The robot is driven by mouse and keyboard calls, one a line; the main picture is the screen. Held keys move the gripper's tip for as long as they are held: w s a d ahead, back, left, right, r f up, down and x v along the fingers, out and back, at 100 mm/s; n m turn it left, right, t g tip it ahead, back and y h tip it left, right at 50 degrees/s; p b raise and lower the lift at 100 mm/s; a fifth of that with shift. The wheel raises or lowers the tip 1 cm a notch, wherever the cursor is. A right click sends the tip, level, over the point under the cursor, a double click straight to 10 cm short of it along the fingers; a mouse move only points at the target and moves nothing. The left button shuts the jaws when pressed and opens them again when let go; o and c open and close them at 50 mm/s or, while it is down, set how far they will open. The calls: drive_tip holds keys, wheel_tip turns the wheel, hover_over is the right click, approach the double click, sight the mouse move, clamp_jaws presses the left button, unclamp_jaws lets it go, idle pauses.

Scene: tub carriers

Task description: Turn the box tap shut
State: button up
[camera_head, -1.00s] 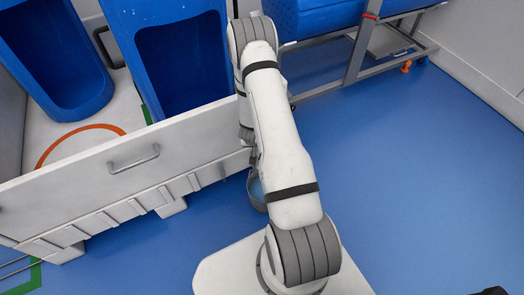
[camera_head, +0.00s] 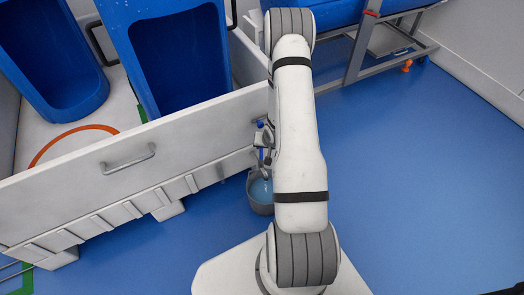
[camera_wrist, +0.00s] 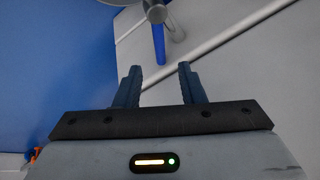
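The box tap (camera_head: 265,138) sticks out at the right end of the white box's near wall, partly hidden behind my arm. In the wrist view the tap shows at the top edge as a grey round body (camera_wrist: 157,13), cut off by the frame, with a blue lever (camera_wrist: 159,45) pointing towards my fingers. My gripper (camera_wrist: 158,72) is open and empty. The lever lies beyond the gap between the fingertips, roughly in line with it and apparently not touched.
A grey bucket (camera_head: 259,205) with pale blue contents stands on the blue floor below the tap. The white box (camera_head: 190,135) holds blue tubs (camera_head: 180,60). A metal frame (camera_head: 357,50) with a blue tub stands at the back. The floor at the right is clear.

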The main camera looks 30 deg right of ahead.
sight(262, 151)
drive_tip(key=b+x, duration=0.2)
drive_tip(key=x, duration=0.4)
drive_tip(key=shift+w+f, duration=0.15)
drive_tip(key=shift+f, duration=0.25)
drive_tip(key=shift+c, duration=0.6)
clamp_jaws()
